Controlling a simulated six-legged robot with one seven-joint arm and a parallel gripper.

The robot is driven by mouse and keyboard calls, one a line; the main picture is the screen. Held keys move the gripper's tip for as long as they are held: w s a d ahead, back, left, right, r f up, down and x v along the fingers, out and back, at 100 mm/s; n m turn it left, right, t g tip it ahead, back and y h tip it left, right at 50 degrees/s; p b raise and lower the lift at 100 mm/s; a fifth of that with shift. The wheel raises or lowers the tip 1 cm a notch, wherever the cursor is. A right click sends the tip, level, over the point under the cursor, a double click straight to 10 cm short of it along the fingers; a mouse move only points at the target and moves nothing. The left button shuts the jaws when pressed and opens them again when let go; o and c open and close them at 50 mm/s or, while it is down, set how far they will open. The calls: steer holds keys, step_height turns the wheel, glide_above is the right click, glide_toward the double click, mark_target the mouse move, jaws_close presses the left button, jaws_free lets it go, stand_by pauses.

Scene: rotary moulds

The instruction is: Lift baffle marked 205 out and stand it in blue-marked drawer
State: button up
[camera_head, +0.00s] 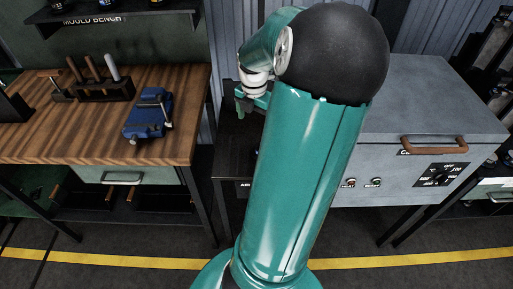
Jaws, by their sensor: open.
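My gripper (243,102) is partly in view at the upper middle, behind my own green arm. It hangs above a dark stand (232,150) between the wooden bench and the grey cabinet. Its jaws are small here and partly hidden by the arm, and I see nothing held in them. I cannot make out a baffle marked 205 in this view. A green drawer front (127,175) with a metal handle sits under the wooden bench, and I see no blue mark on it.
A wooden bench (60,147) at left carries a blue vise (150,115) and a dark tool rack (104,90). A grey cabinet (420,105) with a brown handle stands at right. A yellow line (130,261) crosses the dark floor in front.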

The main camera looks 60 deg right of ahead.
mark_target(254, 151)
steer(key=f, duration=0.4)
steer(key=s+d+f, duration=0.1)
steer(key=f, duration=0.9)
steer(key=shift+s+d+f, duration=0.1)
steer(key=shift+s+d, duration=0.1)
steer(key=shift+d, duration=0.1)
steer(key=c, duration=1.2)
steer(key=shift+c, duration=0.2)
